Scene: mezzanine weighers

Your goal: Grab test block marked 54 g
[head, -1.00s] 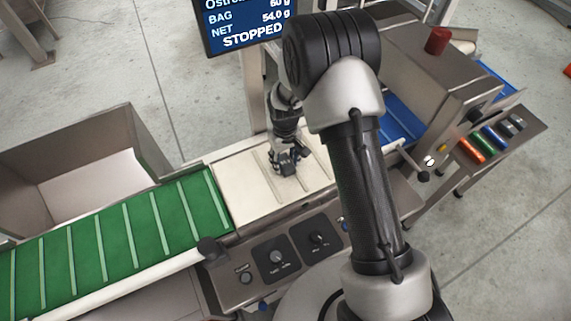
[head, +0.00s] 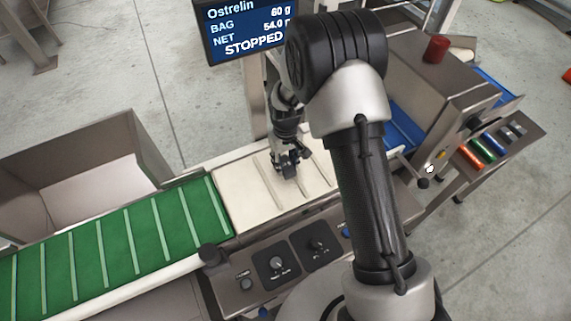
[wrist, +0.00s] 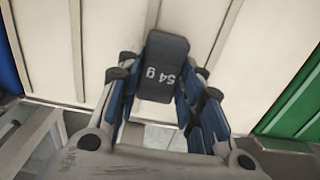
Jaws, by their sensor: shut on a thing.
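The dark grey test block marked 54 g (wrist: 163,66) sits between the fingers of my gripper (wrist: 158,100) in the wrist view. Its white "54 g" lettering faces the camera. My gripper is shut on it, with blue-lined fingers on both sides. In the head view my gripper (head: 288,172) is over the cream weighing belt (head: 240,195). The block is hard to tell apart from the dark fingers there, and I cannot tell whether it touches the belt.
A screen (head: 245,28) reads NET 54.0 and STOPPED. A green cleated belt (head: 110,245) lies left, a steel bin (head: 75,150) behind it. A steel housing with a red button (head: 435,50) stands right, beside a rack of coloured blocks (head: 482,150). A knob panel (head: 295,255) is in front.

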